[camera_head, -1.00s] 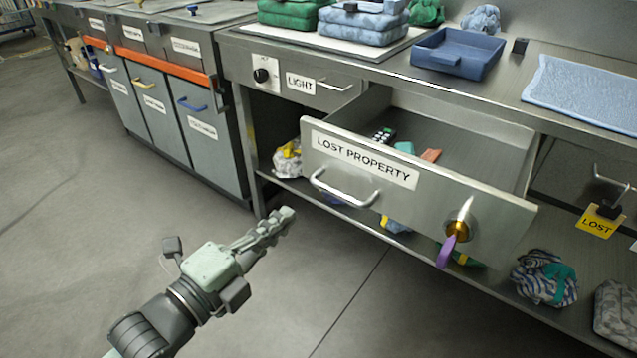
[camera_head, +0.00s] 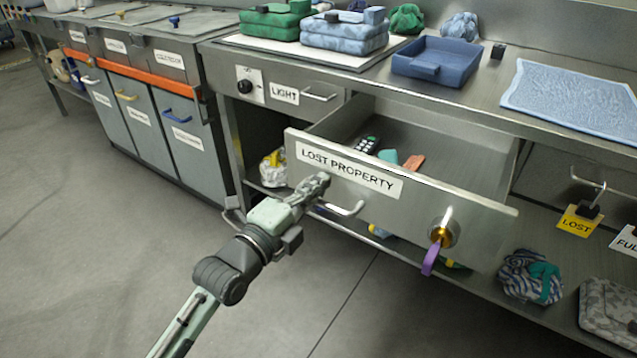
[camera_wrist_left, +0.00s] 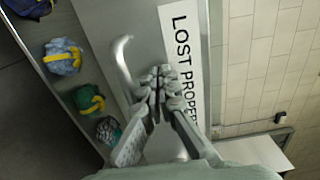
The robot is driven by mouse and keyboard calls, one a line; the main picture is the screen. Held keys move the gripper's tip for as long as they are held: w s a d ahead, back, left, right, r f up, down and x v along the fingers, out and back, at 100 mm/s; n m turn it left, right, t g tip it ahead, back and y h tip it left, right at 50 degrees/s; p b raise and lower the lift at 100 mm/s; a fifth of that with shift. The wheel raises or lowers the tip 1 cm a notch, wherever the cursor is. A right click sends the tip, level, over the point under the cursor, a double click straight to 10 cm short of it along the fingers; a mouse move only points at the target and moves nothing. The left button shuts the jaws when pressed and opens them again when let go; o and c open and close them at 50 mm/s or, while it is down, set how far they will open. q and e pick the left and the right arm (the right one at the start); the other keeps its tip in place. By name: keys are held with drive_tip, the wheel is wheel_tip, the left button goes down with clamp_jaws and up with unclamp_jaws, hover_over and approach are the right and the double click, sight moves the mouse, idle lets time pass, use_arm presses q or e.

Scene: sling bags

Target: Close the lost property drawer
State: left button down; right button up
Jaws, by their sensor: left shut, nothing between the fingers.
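The lost property drawer (camera_head: 400,205) is a grey metal drawer pulled out from under the bench, with a white "LOST PROPERTY" label and a bar handle (camera_head: 345,209). A dark remote, a teal item and an orange item lie inside. A key with a purple tag (camera_head: 431,258) is in the lock on its front. My left gripper (camera_head: 320,185) is shut and empty at the drawer front, by the label's lower left and the handle's left end. In the left wrist view the fingertips (camera_wrist_left: 158,80) overlap the label's edge; contact is unclear. My right gripper is not in view.
A "LIGHT" panel (camera_head: 285,94) is left of the drawer. The lower shelf holds bundled bags, including a striped one (camera_head: 531,277). A blue tray (camera_head: 437,60), folded bags and a pale blue mat (camera_head: 575,100) are on the bench. The floor in front is clear.

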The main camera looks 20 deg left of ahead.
use_arm(q)
drive_tip(key=shift+w, duration=0.1)
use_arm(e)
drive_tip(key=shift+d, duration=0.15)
use_arm(q)
approach(373, 142)
drive_tip(key=r, duration=0.3)
drive_tip(key=shift+s+r+p, duration=0.15)
drive_tip(key=shift+s+p, duration=0.15)
drive_tip(key=shift+s, duration=0.1)
drive_tip(key=b+x, duration=0.2)
drive_tip(key=x, duration=0.7)
drive_tip(key=shift+w+d, duration=0.1)
drive_tip(key=shift+w, duration=0.25)
drive_tip(key=shift+w+d, duration=0.15)
drive_tip(key=shift+w, duration=0.5)
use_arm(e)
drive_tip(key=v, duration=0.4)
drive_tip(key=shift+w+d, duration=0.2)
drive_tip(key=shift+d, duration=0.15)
use_arm(q)
drive_tip(key=shift+r, duration=0.15)
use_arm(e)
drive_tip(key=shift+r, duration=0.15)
